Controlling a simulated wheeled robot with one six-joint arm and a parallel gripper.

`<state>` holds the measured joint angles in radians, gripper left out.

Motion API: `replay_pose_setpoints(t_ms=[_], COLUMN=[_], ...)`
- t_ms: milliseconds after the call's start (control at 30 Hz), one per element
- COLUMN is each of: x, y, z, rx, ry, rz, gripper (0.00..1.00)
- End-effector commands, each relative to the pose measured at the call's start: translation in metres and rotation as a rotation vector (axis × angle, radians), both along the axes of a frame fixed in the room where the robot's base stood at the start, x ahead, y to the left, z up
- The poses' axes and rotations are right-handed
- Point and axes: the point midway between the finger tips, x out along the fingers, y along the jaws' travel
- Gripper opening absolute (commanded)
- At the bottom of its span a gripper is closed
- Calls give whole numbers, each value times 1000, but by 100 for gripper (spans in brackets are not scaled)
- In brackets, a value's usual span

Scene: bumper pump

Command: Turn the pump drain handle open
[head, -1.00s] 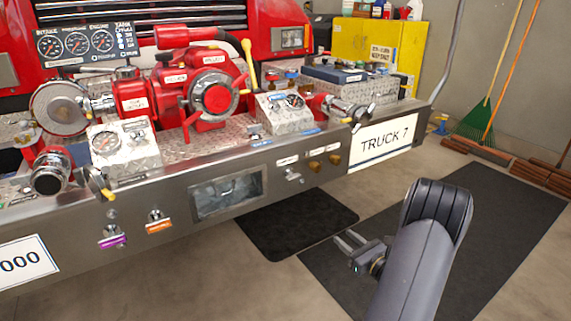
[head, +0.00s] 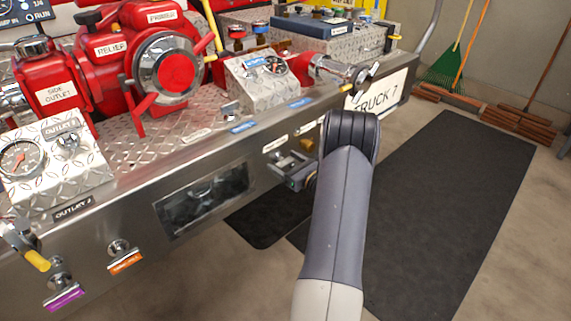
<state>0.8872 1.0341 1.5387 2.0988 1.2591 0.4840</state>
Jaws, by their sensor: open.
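My gripper (head: 280,164) is open and empty, at the front face of the truck's steel bumper (head: 214,155). Its fingers point at the panel, just below a white label (head: 276,143) too small to read. A small silver handle showed at this spot in the earlier view; my gripper now covers most or all of it. I cannot tell whether the fingers touch it or surround it. Which control is the pump drain handle cannot be read from the labels. A handle with an orange tag (head: 123,257) and one with a purple tag (head: 63,290) sit further left.
A brass knob (head: 307,146) is close beside my gripper to the right. A recessed window (head: 203,197) is to its left. The red pump (head: 160,60) and a gauge box (head: 262,78) stand on the bumper. A dark mat (head: 440,190) leaves open floor at right.

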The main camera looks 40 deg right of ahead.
Motion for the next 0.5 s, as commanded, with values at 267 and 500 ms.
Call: replay_pose_setpoints(t_ms=[267, 500], x=[2, 2], y=[0, 0], z=[0, 0], rx=[0, 0], ry=[0, 0], rz=[0, 0], gripper=[80, 62])
